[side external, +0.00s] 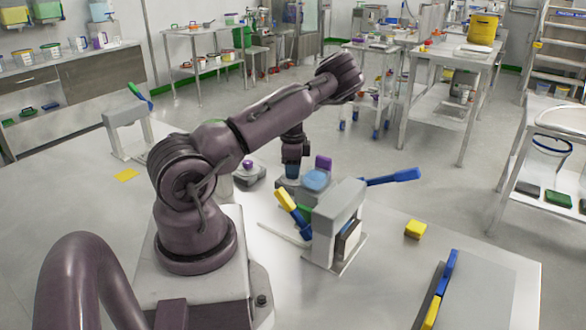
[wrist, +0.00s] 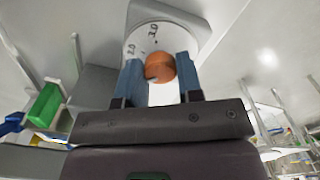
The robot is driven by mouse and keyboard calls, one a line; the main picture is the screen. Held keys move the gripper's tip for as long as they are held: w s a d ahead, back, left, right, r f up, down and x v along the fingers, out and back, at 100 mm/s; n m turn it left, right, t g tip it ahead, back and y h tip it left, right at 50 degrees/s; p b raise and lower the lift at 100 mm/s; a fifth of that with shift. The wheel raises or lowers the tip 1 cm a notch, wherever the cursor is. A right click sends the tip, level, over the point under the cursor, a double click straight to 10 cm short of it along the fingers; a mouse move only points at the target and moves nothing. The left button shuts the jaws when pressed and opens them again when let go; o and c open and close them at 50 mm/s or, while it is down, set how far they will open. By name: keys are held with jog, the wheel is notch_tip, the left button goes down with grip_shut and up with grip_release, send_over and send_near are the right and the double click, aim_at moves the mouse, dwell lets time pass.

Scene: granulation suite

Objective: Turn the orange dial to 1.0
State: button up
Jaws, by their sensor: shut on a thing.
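The orange dial (wrist: 159,67) is in the wrist view, on a pale round scale plate (wrist: 166,38) with printed marks. In the side view my gripper (side external: 292,168) points down at the table behind the grey stand. The dial is hidden there, and its pointer setting cannot be read.
A grey stand (side external: 345,200) with a blue handle (side external: 392,177) is close by on the right. A small device with a purple knob (side external: 247,164) is to the left. A yellow block (side external: 415,229) lies on the table (side external: 400,260). Clear tabletop shows toward the front.

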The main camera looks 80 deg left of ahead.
jog(key=shift+n, duration=0.5)
jog(key=o, duration=0.9)
jog(key=shift+r, duration=0.1)
notch_tip(320, 180, up, 13)
jog(key=shift+f, duration=0.1)
dwell(0.3)
